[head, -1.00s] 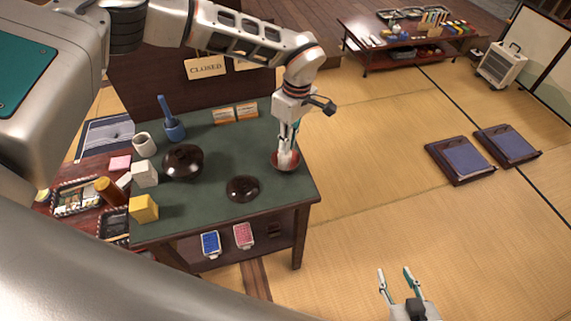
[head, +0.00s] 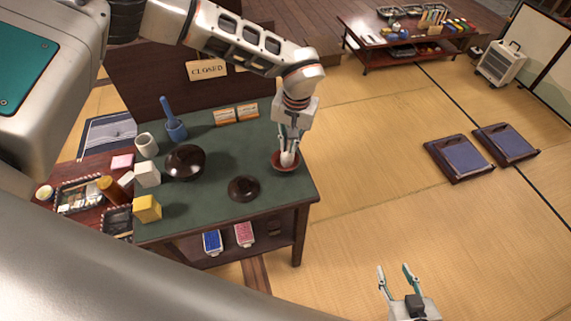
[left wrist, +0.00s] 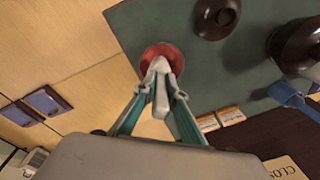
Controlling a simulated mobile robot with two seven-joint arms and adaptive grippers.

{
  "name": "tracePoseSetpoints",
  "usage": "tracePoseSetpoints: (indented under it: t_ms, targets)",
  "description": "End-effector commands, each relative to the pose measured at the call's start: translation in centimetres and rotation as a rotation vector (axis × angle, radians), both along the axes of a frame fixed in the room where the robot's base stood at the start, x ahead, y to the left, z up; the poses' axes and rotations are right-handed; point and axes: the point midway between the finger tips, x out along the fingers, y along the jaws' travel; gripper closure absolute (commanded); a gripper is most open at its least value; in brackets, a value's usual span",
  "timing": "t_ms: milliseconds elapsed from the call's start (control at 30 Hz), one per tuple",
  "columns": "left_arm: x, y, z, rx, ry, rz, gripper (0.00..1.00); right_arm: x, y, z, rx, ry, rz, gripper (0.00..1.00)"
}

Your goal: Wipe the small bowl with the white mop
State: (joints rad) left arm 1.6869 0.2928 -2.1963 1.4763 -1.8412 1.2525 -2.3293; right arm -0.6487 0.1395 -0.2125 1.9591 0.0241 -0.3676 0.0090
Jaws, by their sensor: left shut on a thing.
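The small bowl (head: 286,170) is red and stands near the right edge of the green-topped table (head: 222,145). It also shows in the left wrist view (left wrist: 174,57). My left gripper (head: 289,148) points down over the bowl and is shut on the white mop (left wrist: 160,78). The mop's white end reaches into the bowl; whether it touches the inside is hard to tell. The fingers (left wrist: 158,98) hide part of the mop. My right gripper (head: 397,278) is open and empty over the tatami floor, away from the table.
A dark lid (head: 244,188) and a dark round pot (head: 185,162) stand left of the bowl. A blue holder (head: 175,130), a white cup (head: 147,145), a white block (head: 147,174) and a yellow block (head: 147,209) line the table's left side. Small orange-white boxes (head: 236,114) stand behind.

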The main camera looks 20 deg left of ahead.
Motion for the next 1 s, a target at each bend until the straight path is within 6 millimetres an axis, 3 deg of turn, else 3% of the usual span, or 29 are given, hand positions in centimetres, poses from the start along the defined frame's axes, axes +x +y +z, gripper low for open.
tracePoseSetpoints:
  t_ms: [467,1000]
  targets:
    - [0.1,0.0,-0.1,0.0,-0.001,0.047,1.0,0.1,0.0,-0.2,0.001,-0.002,0.0,0.6]
    - [0.1,0.0,-0.2,0.0,0.001,0.897,1.0,0.3,0.0,-1.9,0.001,-0.008,-0.001,0.6]
